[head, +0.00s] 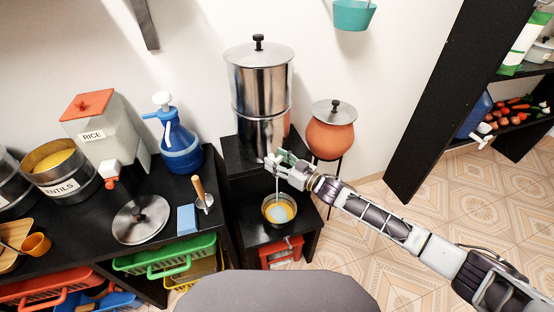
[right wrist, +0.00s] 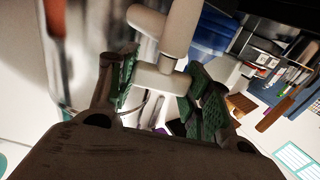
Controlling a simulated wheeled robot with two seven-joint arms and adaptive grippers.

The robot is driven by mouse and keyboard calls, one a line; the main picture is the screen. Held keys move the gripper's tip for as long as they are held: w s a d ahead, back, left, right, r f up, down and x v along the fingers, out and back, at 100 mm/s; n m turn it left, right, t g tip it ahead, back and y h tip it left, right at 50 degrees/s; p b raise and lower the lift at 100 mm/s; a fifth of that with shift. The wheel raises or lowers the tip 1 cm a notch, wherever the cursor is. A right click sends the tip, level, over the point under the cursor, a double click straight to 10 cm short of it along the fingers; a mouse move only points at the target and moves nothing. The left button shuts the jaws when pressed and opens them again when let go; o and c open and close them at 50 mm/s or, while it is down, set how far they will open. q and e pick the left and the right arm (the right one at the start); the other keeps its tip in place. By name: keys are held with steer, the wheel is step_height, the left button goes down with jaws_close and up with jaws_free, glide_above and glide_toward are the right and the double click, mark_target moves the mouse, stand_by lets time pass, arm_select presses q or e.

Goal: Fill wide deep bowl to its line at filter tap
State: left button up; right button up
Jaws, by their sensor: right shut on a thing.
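The steel cylinder filter (head: 262,90) stands on a black stepped stand. My right gripper (head: 280,162) is at the front of its base, shut on the white tap (right wrist: 160,80), whose handle shows between the green finger pads in the right wrist view. A wide deep bowl (head: 266,217) with a yellow inside stands upright on the lower step, beneath the tap. A thin pale stream runs from the tap into it, and pale liquid (head: 278,213) shows inside. The bowl's line cannot be made out. My left gripper is not in view.
A clay pot (head: 331,136) with a metal lid stands right of the filter. On the left counter are a blue pump jug (head: 180,150), a metal lid (head: 141,219), a blue sponge (head: 186,220) and a rice container (head: 103,132). The tiled floor at right is free.

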steer(key=shift+n+g+y, duration=0.5)
steer(key=shift+n+g, duration=0.1)
steer(key=shift+g, duration=0.1)
steer(key=shift+n+g+y+p, duration=0.4)
steer(key=shift+n+g, duration=0.1)
steer(key=shift+g, duration=0.3)
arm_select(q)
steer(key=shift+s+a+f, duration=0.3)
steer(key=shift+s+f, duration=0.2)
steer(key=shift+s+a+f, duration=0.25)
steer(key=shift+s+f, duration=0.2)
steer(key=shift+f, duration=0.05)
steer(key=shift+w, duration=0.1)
arm_select(e)
steer(key=shift+g, duration=0.3)
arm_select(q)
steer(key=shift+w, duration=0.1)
arm_select(e)
steer(key=shift+n+y, duration=0.3)
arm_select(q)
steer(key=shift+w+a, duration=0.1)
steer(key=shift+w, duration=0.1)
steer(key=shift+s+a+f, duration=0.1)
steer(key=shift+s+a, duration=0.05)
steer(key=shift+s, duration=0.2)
